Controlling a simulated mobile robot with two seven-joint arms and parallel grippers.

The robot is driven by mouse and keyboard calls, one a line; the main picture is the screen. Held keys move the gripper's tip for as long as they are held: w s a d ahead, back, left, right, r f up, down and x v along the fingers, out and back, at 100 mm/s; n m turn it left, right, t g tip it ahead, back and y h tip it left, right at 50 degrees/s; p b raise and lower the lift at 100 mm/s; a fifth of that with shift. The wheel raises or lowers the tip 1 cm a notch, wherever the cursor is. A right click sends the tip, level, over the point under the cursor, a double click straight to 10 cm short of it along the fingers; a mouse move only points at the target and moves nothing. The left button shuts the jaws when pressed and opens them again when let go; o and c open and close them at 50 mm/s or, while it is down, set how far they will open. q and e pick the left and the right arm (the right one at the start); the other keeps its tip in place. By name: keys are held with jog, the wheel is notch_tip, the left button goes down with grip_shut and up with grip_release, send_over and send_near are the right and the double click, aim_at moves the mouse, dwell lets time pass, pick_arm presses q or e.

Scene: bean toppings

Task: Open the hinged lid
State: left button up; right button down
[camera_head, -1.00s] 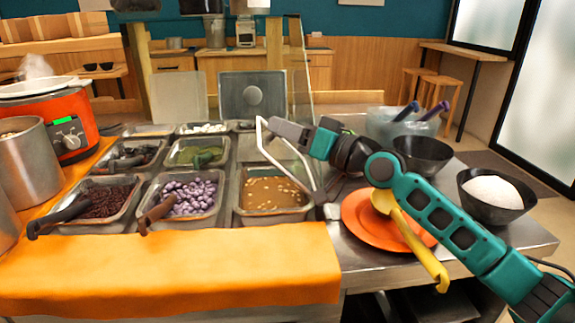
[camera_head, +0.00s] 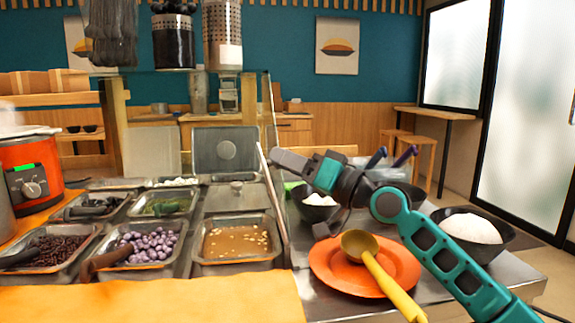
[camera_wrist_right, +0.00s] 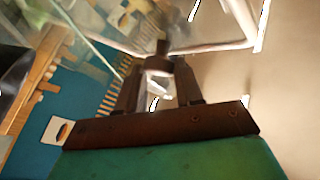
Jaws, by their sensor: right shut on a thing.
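The hinged lid (camera_head: 274,205) shows as a thin pale-edged panel, almost edge-on and raised, along the right side of the tray with brown liquid (camera_head: 237,240). The exact contact is partly hidden by the fingers. My left gripper is not in view.
Trays of purple beans (camera_head: 148,246) and dark beans (camera_head: 53,251) lie left. An orange plate (camera_head: 325,264) with a yellow ladle (camera_head: 385,278) and a bowl of white grains (camera_head: 471,229) are right.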

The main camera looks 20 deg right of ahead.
jog(key=shift+w+f+h, duration=0.15)
jog(key=shift+f+h, duration=0.15)
jog(key=shift+f, duration=0.4)
jog(key=c, duration=0.9)
grip_release()
jog(key=shift+o, duration=0.7)
jog(key=shift+r, duration=0.2)
jog(key=b+v, duration=0.1)
jog(key=v, duration=0.6)
jog(key=shift+d+b, duration=0.2)
jog(key=shift+b, duration=0.15)
jog(key=shift+f, duration=0.1)
